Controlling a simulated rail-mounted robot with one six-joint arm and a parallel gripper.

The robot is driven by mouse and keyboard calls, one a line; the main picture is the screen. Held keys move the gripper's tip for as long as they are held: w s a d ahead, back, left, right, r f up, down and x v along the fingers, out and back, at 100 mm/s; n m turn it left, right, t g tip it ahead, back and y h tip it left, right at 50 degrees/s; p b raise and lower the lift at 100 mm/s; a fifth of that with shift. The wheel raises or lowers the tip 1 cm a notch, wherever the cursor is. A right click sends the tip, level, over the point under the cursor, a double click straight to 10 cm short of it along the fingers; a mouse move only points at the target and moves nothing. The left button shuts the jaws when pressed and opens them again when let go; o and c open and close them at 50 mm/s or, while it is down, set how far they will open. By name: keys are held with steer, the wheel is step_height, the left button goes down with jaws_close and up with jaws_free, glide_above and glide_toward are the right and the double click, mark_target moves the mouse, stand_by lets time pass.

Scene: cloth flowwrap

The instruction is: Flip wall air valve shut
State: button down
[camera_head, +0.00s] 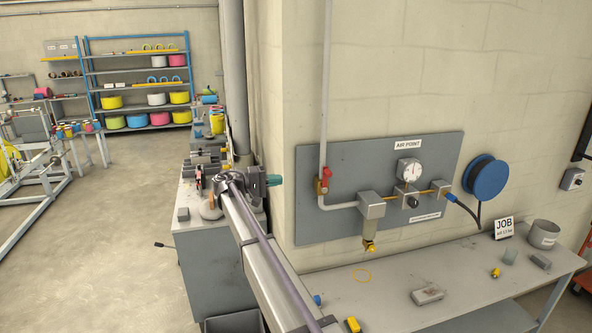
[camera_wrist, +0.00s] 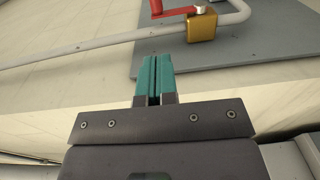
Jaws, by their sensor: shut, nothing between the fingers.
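The wall air valve has a red lever (camera_head: 327,173) and a brass body (camera_wrist: 202,27) on the grey pipe at the left edge of the air panel. In the wrist view the red lever (camera_wrist: 178,12) shows at the top edge, partly cut off, running roughly along the pipe. My gripper (camera_head: 275,180) is left of the valve in the head view, clear of it. In the wrist view its teal fingers (camera_wrist: 154,70) are together and empty, pointing toward the panel, with a gap between them and the valve.
The grey panel (camera_head: 350,155) carries a gauge (camera_head: 409,170) and a regulator right of the valve. A blue hose reel (camera_head: 487,178) hangs further right. A workbench (camera_head: 385,293) with small items stands below. The wall corner is close to my arm.

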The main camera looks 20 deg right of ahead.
glide_toward(325, 173)
steer(key=d, duration=0.5)
steer(key=s+d, duration=0.1)
steer(key=d, duration=0.1)
steer(key=shift+s+d, duration=0.1)
steer(key=shift+d, duration=0.2)
